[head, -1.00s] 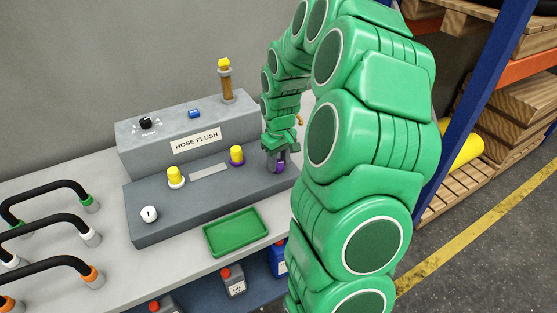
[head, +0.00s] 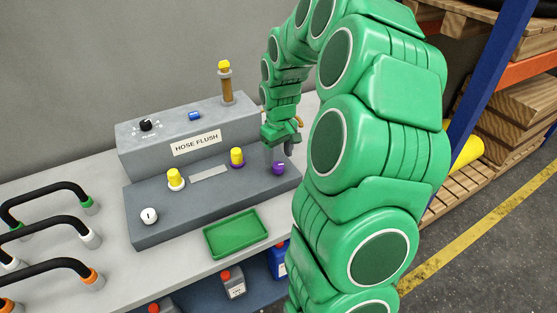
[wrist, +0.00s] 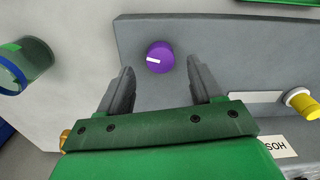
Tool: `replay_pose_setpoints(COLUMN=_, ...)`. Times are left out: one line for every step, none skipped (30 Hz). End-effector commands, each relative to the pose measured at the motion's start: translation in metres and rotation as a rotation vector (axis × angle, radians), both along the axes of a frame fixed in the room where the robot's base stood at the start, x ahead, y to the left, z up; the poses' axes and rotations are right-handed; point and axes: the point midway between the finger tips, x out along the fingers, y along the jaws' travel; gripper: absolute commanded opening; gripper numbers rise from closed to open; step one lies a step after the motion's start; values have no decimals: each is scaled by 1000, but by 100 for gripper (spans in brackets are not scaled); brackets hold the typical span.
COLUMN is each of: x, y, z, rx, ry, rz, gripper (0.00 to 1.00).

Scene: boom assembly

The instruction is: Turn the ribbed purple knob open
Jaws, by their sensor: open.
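The purple knob (head: 278,169) sits at the right end of the grey hose flush panel (head: 205,205). In the wrist view the knob (wrist: 160,57) shows a round face with a white pointer line running sideways, toward the left of the picture. My gripper (wrist: 163,72) is open and empty, with one grey finger on each side below the knob in the wrist picture. In the head view my gripper (head: 280,150) hangs above the knob, apart from it. The knob is fully uncovered; its ribs are too small to make out.
A white knob (head: 149,215) and two yellow-capped fittings, one on a white base (head: 175,178) and one on a purple base (head: 237,156), stand on the panel. A green tray (head: 236,234) lies in front. Black hoses (head: 45,228) arch at the left.

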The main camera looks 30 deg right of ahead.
Motion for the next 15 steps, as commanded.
replay_pose_setpoints(x=2, y=-1, z=10, rx=-2, ry=-6, rz=0, gripper=65)
replay_pose_setpoints(x=2, y=-1, z=15, rx=-2, ry=-8, rz=-1, gripper=65)
replay_pose_setpoints(x=2, y=-1, z=21, rx=-2, ry=-7, rz=-1, gripper=65)
replay_pose_setpoints(x=1, y=-1, z=25, rx=-2, ry=-6, rz=-1, gripper=65)
replay_pose_setpoints(x=1, y=-1, z=29, rx=-1, ry=-4, rz=-1, gripper=65)
replay_pose_setpoints(x=1, y=-1, z=33, rx=-1, ry=-4, rz=-1, gripper=65)
replay_pose_setpoints(x=1, y=-1, z=36, rx=0, ry=-4, rz=-1, gripper=65)
replay_pose_setpoints(x=1, y=-1, z=38, rx=0, ry=-3, rz=-1, gripper=65)
replay_pose_setpoints(x=0, y=-1, z=40, rx=0, ry=-3, rz=-1, gripper=65)
replay_pose_setpoints(x=0, y=-1, z=41, rx=1, ry=-3, rz=-1, gripper=65)
replay_pose_setpoints(x=0, y=-1, z=42, rx=1, ry=-3, rz=-1, gripper=65)
replay_pose_setpoints(x=0, y=0, z=42, rx=0, ry=-2, rz=-1, gripper=65)
replay_pose_setpoints(x=0, y=0, z=42, rx=0, ry=-2, rz=-1, gripper=65)
replay_pose_setpoints(x=0, y=-1, z=42, rx=0, ry=-1, rz=-1, gripper=65)
replay_pose_setpoints(x=0, y=-1, z=42, rx=0, ry=-1, rz=-1, gripper=65)
